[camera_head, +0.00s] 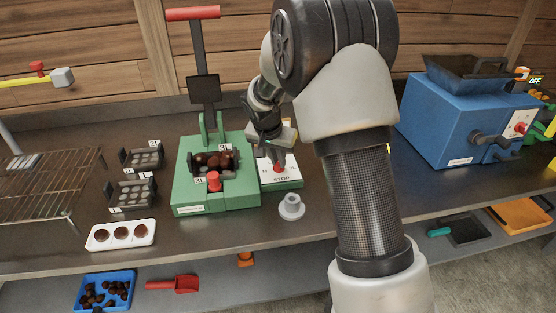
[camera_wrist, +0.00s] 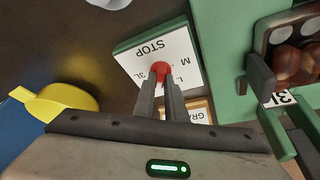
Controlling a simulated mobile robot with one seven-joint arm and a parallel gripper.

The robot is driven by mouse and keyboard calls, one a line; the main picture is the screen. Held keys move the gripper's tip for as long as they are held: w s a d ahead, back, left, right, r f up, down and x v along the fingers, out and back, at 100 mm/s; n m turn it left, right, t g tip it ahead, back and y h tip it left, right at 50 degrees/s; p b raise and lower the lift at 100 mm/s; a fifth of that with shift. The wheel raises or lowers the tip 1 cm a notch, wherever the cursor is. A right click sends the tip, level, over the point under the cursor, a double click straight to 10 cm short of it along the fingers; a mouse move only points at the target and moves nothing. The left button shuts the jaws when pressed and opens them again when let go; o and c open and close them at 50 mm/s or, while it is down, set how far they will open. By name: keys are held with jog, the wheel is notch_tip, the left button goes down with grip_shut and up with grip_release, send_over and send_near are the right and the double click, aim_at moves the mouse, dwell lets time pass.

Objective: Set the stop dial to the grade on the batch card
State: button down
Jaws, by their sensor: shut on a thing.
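The stop dial is a red knob (camera_wrist: 160,68) on a white plate (camera_wrist: 178,49) marked STOP, with letters such as M and L around it; the plate also shows in the head view (camera_head: 292,176). My gripper (camera_wrist: 160,82) is shut on the red knob, its fingers reaching it from the card side; in the head view my gripper (camera_head: 278,161) comes down on the dial from above. Where the dial points cannot be read. A wood-framed card (camera_wrist: 196,104) beginning "GR" lies behind my fingers, which hide part of it; its grade is not readable.
The green press (camera_head: 240,195) with its red-topped lever stands left of the dial. A grey flanged piece (camera_head: 291,208) sits in front of the dial. A blue machine (camera_head: 440,125) stands at right. A white tray (camera_head: 148,240) and small crates are at left.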

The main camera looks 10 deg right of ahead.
jog(key=m+b, duration=0.1)
jog(key=m+h, duration=0.1)
jog(key=shift+w+a+f+m+g+b, duration=0.1)
jog(key=shift+a+m+g+b, duration=0.05)
jog(key=shift+m+g+b, duration=0.2)
jog(key=m, duration=0.2)
jog(key=shift+w+m+g+h, duration=0.1)
jog(key=shift+m+g+h, duration=0.2)
jog(key=shift+m+g, duration=0.05)
jog(key=m+p, duration=0.1)
jog(key=m, duration=0.1)
jog(key=m+g, duration=0.1)
jog(key=m, duration=0.1)
jog(key=shift+w+r+g+h+p, duration=0.1)
jog(key=shift+r+g+h+p, duration=0.1)
jog(key=shift+g+h+p, duration=0.15)
jog(key=shift+f+m+g+p, duration=0.1)
jog(key=shift+m+g+p, duration=0.35)
jog(key=shift+m, duration=0.65)
jog(key=c, duration=1.8)
grip_release()
